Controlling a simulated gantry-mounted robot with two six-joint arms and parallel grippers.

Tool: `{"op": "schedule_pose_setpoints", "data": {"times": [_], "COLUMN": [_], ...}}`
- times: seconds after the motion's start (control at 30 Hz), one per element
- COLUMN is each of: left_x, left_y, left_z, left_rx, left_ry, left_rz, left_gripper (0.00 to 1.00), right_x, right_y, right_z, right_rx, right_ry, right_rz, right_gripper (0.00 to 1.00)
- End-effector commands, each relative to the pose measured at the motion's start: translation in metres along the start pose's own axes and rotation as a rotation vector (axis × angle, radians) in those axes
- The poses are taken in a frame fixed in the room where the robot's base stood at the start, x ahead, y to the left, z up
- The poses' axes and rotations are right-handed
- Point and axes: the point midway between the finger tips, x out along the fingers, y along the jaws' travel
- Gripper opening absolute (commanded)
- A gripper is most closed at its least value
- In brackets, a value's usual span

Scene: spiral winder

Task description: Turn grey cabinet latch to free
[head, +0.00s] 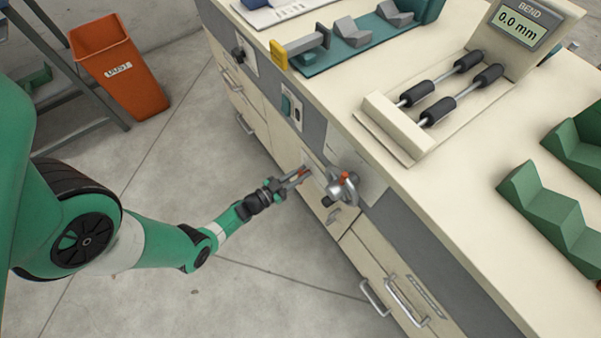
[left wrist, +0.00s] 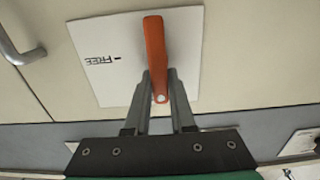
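The cabinet latch shows in the left wrist view as an orange-red lever (left wrist: 155,45) on a white plate (left wrist: 100,75). A mark and the word FREE, upside down, are on the plate left of the lever. The lever lies upright in that picture, not along the FREE mark. My left gripper (left wrist: 160,82) has one finger close on each side of the lever's lower part and appears shut on it. In the head view my left gripper (head: 301,174) is at the cabinet front, where the lever is mostly hidden. My right gripper is not in view.
A round metal knob or crank (head: 343,188) juts from the cabinet front just right of my left gripper. Drawer handles (head: 405,300) project lower right. An orange bin (head: 120,65) stands at the back left. The floor between bin and cabinet is clear.

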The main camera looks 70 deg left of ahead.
Motion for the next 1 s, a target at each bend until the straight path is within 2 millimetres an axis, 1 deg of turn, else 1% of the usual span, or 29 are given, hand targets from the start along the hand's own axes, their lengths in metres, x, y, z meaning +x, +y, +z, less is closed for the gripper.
{"op": "schedule_pose_setpoints", "data": {"times": [0.37,0.57,0.77,1.0], "left_x": [-0.0002,-0.0002,-0.0002,-0.0001], "left_y": [0.0002,0.0016,0.0046,0.0093], "left_z": [0.0002,0.0004,0.0007,0.0019], "left_rx": [0.006,0.055,0.171,0.382], "left_ry": [0.000,0.000,0.000,0.000], "left_rz": [0.000,0.001,0.002,0.002], "left_gripper": [0.00,0.00,0.00,0.00], "right_x": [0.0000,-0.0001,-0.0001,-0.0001], "right_y": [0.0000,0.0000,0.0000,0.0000], "right_z": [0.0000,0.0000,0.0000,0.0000], "right_rx": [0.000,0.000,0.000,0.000], "right_ry": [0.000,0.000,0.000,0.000], "right_rz": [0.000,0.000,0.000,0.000], "right_gripper": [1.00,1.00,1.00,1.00]}}
